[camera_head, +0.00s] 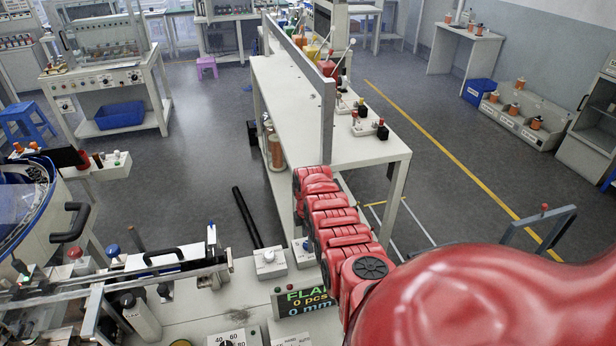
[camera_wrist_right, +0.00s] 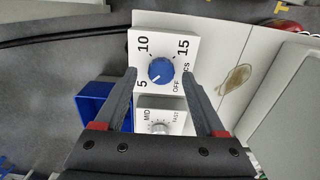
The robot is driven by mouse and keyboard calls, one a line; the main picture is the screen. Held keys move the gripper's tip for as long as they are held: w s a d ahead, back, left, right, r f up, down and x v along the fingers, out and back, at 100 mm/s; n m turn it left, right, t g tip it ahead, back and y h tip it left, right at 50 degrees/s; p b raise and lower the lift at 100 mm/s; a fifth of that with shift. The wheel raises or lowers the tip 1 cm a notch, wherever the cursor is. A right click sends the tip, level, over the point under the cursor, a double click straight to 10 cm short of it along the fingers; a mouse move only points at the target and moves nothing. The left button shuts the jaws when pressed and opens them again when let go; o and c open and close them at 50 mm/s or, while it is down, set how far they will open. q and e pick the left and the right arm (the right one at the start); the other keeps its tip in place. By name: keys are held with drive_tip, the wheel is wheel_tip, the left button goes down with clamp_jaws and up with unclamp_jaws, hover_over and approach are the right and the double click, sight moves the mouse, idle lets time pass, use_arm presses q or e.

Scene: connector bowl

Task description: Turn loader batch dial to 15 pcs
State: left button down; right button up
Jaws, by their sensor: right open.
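The batch dial (camera_wrist_right: 160,70) is a round blue knob on a white plate in the right wrist view. The plate is marked 5, 10, 15, OFF and PCS. The knob's white mark appears to point down-left, toward the 5. My right gripper (camera_wrist_right: 159,73) is open, with one finger on each side of the knob as seen from the wrist. A gap shows on both sides, and I cannot tell the height of the fingertips over the knob. My left gripper is not in view.
A smaller grey knob (camera_wrist_right: 160,127) marked MID and FAST sits just below the dial plate. A blue bin (camera_wrist_right: 92,100) is left of it. A white bench (camera_head: 362,146) stands behind my arm.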

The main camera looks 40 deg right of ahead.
drive_tip(key=shift+s+f, duration=0.1)
drive_tip(key=shift+f, duration=0.55)
clamp_jaws()
